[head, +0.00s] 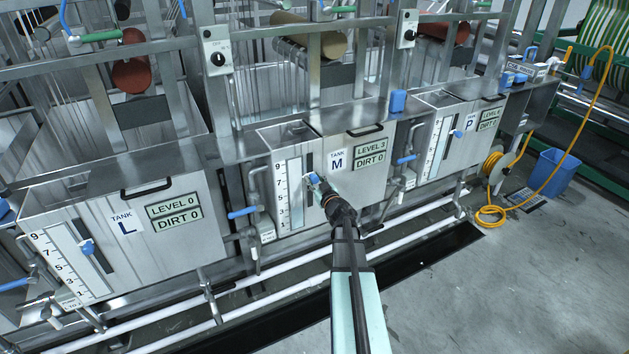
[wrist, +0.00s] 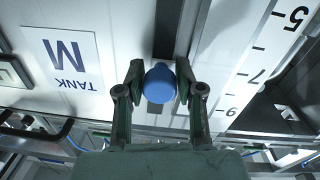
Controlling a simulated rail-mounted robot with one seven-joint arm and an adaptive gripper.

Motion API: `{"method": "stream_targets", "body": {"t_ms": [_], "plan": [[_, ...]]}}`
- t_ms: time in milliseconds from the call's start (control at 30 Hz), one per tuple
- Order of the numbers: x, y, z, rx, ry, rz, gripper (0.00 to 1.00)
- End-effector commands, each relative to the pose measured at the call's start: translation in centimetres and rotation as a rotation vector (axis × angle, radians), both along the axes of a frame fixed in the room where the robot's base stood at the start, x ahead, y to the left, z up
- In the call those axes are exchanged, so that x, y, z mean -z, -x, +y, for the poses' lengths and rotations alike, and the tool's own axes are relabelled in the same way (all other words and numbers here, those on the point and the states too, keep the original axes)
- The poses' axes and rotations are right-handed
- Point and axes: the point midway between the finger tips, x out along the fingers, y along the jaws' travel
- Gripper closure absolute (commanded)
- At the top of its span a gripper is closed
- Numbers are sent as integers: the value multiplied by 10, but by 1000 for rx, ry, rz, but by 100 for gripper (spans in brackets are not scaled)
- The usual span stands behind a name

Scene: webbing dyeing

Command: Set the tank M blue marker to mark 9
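The tank M blue marker (head: 313,178) sits on the dark vertical slot beside the tank M number scale (head: 282,197). In the head view it appears near the 7, a little below the 9, though the slanted view makes the exact mark hard to read. My gripper (head: 321,187) reaches it from the front. In the wrist view, which is upside down, the blue marker (wrist: 160,84) fills the space between my two fingers (wrist: 160,70), and they appear closed on its sides. The 5, 7 and 9 of the scale (wrist: 253,75) show to its right. The tank M panel reads level 3, dirt 0.
Blue-handled valves (head: 243,212) and white pipes (head: 285,291) lie close to the tank fronts.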

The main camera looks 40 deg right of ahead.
Motion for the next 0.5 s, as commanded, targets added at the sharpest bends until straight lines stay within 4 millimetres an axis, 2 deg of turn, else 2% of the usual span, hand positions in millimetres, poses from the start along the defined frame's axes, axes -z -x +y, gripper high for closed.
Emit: {"method": "stream_targets", "body": {"t_ms": [33, 67, 267, 500], "plan": [[0, 0, 0, 0, 0, 0, 92], [0, 0, 0, 0, 0, 0, 100], [-2, 0, 0, 0, 0, 0, 100], [-25, 0, 0, 0, 0, -1, 100]]}}
